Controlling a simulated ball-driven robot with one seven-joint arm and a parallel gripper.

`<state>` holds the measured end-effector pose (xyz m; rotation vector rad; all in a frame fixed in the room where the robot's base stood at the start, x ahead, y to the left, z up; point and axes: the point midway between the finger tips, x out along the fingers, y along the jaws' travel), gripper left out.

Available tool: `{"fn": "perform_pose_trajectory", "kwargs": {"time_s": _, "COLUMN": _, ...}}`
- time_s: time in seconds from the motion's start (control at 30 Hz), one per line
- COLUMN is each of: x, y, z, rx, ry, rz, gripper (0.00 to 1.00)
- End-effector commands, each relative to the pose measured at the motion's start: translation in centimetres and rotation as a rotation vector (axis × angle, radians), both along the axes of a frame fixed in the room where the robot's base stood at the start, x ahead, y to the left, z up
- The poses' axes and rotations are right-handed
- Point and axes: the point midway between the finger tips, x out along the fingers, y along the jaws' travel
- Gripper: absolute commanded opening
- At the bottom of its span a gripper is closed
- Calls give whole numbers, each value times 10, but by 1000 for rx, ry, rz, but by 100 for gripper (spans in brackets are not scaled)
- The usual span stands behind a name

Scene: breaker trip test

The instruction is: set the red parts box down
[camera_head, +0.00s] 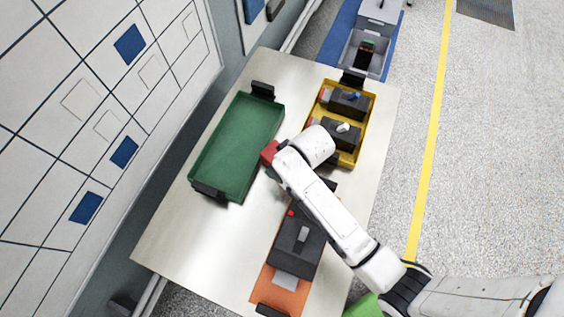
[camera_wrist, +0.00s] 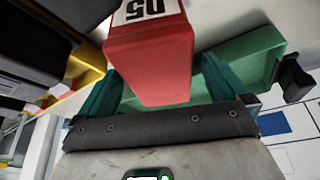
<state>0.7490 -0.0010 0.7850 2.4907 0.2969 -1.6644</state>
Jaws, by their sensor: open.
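The red parts box (camera_wrist: 150,60), with a white label marked 05, shows large in the wrist view. In the head view only a small part of the red box (camera_head: 269,152) shows, at the right edge of the green tray, with my arm covering the rest. My gripper (camera_wrist: 160,80) is open, with one teal finger on each side of the box. I cannot tell whether a finger touches it. Whether the box's underside rests on the table is hidden.
The empty green tray (camera_head: 236,148) lies left on the pale table (camera_head: 190,240). A yellow tray (camera_head: 346,159) with dark devices stands at the back right. An orange tray (camera_head: 266,282) with a dark tester (camera_head: 296,248) is in front. Grey bins (camera_head: 377,62) stand beyond the table.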

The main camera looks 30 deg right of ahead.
Motion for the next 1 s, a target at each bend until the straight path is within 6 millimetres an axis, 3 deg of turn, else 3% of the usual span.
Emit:
{"fn": "perform_pose_trajectory", "kwargs": {"time_s": 0.23, "x": 10, "y": 1, "z": -22, "rx": 0, "ry": 1, "rz": -1, "gripper": 100}}
{"fn": "perform_pose_trajectory", "kwargs": {"time_s": 1.0, "x": 10, "y": 1, "z": -28, "rx": -1, "ry": 1, "rz": -1, "gripper": 100}}
